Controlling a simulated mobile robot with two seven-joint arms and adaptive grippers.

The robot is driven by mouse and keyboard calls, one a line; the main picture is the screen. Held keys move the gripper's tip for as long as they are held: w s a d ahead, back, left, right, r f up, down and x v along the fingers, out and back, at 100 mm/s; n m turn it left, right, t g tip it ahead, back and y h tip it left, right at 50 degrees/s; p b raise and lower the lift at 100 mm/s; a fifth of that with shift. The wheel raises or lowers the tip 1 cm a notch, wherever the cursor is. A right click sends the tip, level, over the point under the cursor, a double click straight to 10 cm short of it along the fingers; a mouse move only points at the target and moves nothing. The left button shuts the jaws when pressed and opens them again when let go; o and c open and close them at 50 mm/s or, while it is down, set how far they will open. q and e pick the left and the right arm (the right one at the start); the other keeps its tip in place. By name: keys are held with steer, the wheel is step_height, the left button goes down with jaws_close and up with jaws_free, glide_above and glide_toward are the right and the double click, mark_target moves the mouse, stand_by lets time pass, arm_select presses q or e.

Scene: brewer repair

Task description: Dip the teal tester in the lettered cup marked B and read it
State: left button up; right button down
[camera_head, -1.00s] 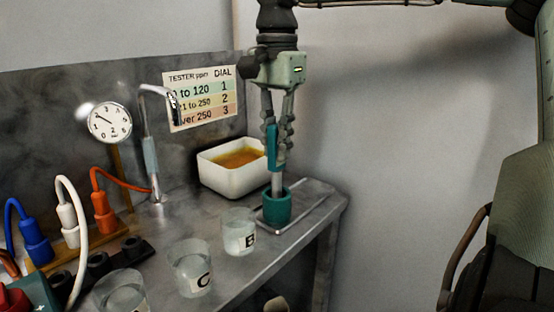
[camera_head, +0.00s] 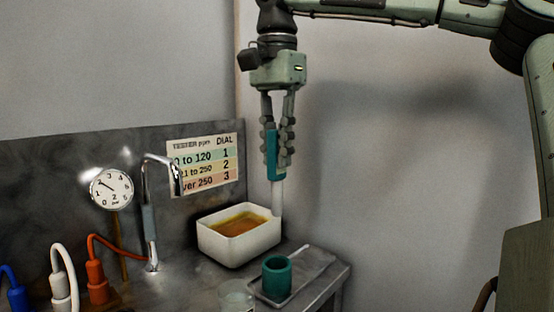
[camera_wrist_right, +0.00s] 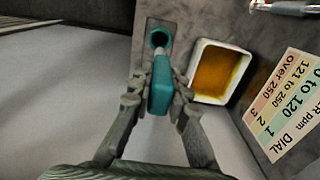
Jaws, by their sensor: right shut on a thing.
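My right gripper (camera_head: 277,150) is shut on the teal tester (camera_head: 271,153), which hangs upright with its pale tip (camera_head: 277,196) pointing down. In the right wrist view the gripper (camera_wrist_right: 161,88) holds the tester (camera_wrist_right: 160,92) between its fingers. The tip is in the air above the teal holder (camera_head: 276,279), clear of it. The holder stands on a small metal tray. One clear cup (camera_head: 236,297) shows at the bottom edge, cut off by the frame; its letter is out of view. My left gripper is not in view.
A white tub (camera_head: 240,243) with amber contents stands left of the tester. A tester chart (camera_head: 204,165) is on the back panel. A curved tap (camera_head: 150,215), a round dial (camera_head: 111,188) and coloured plugs (camera_head: 97,282) stand to the left.

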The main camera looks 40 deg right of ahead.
steer(key=shift+r, duration=0.85)
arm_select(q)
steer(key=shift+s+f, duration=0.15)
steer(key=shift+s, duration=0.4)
arm_select(e)
steer(key=shift+r, duration=0.8)
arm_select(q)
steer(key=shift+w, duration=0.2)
arm_select(e)
steer(key=shift+w+a, duration=0.1)
steer(key=shift+a, duration=0.05)
